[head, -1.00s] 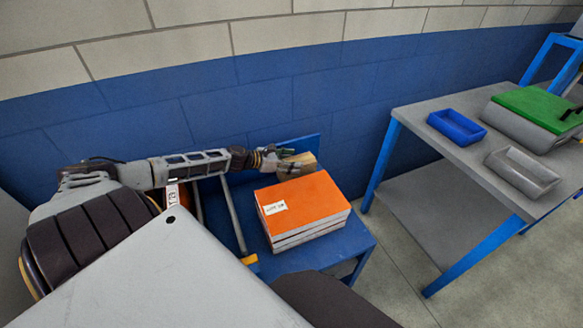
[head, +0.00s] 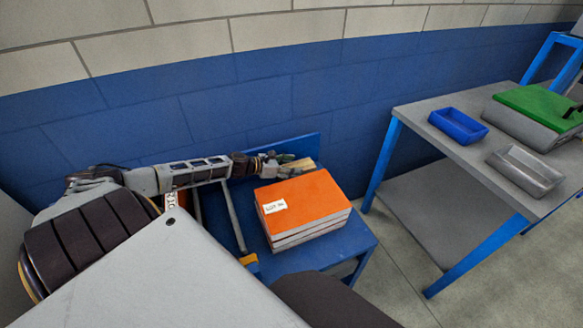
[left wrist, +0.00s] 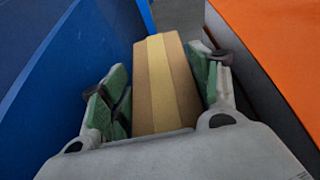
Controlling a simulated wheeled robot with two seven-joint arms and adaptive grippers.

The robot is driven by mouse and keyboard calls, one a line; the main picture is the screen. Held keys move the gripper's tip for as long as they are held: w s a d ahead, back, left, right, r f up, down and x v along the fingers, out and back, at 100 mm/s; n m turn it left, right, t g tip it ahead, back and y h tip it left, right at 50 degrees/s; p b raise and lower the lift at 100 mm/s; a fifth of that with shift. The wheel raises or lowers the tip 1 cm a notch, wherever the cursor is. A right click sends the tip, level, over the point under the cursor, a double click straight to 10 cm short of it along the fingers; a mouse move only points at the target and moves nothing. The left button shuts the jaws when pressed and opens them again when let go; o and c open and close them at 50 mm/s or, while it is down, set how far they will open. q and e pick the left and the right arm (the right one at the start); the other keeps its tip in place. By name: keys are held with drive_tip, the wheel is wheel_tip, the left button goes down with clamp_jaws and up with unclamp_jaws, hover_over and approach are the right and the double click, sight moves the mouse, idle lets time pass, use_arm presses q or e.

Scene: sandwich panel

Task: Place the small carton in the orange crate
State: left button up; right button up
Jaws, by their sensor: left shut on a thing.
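The small carton (left wrist: 163,85) is tan-brown with a paler strip along its length. My left gripper (left wrist: 160,80) is shut on it, with a green-padded finger on each side. In the head view the carton (head: 299,167) and the left gripper (head: 284,161) are at the back of a blue table, just behind a box with a flat orange top (head: 315,197). The box has a white label and pale, layered sides; no open crate shows. I cannot tell if the carton touches the table. My right gripper is not in view.
The blue table (head: 351,245) has a raised blue back panel (head: 303,147) close to the carton. At the right, a grey table (head: 440,112) holds a blue tray (head: 457,122), a grey tray (head: 524,170) and a green-topped box (head: 540,103). Floor is clear between the tables.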

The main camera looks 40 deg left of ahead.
use_arm(q)
drive_tip(key=shift+f, duration=0.1)
drive_tip(key=o, duration=1.4)
